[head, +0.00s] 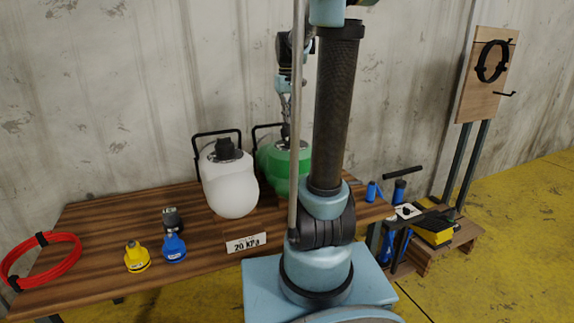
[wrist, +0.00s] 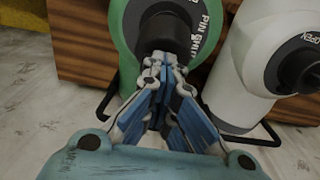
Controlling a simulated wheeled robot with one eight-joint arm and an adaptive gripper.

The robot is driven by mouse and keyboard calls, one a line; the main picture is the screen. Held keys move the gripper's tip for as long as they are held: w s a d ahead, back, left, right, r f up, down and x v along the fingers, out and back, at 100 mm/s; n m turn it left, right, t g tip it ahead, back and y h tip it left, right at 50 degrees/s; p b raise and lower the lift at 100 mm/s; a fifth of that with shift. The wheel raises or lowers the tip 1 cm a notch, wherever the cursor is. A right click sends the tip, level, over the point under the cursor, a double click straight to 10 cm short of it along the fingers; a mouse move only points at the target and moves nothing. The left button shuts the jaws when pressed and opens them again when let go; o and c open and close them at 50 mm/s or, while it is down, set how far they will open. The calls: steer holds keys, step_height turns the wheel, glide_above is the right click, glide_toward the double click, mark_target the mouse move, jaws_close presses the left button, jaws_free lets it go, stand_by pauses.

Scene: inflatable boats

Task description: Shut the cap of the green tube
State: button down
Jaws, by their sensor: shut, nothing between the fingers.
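The green tube (head: 270,165) stands at the back of the wooden table, partly hidden behind my arm. In the wrist view the green tube (wrist: 127,40) has a black cap (wrist: 168,32) on a grey ring with white lettering, only partly readable. My gripper (wrist: 163,62) is shut and empty, its fingertips right at the near edge of the cap; I cannot tell whether they touch it. In the head view my gripper (head: 287,135) points down over the green tube's top. Whether the cap is fully seated cannot be told.
A white tube (head: 230,188) with a black cap stands close beside the green one. Black wire handles rise behind both. A yellow gauge (head: 136,258), a blue gauge (head: 174,248), a red hose coil (head: 42,260) and a "20 KPa" sign (head: 246,243) lie leftward. The wall is close behind.

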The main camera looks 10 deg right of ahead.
mark_target(289, 129)
steer(key=shift+w+a+f, duration=0.25)
steer(key=shift+w+f, duration=0.25)
steer(key=shift+w, duration=0.25)
steer(key=shift+s+d+f, duration=0.1)
steer(key=shift+s, duration=0.55)
steer(key=shift+s+d+f, duration=0.1)
steer(key=shift+s, duration=0.5)
steer(key=shift+s+f, duration=0.3)
steer(key=shift+s, duration=0.25)
steer(key=shift+d, duration=0.1)
steer(key=shift+s+f, duration=0.3)
steer(key=shift+s, duration=0.15)
steer(key=shift+r, duration=0.1)
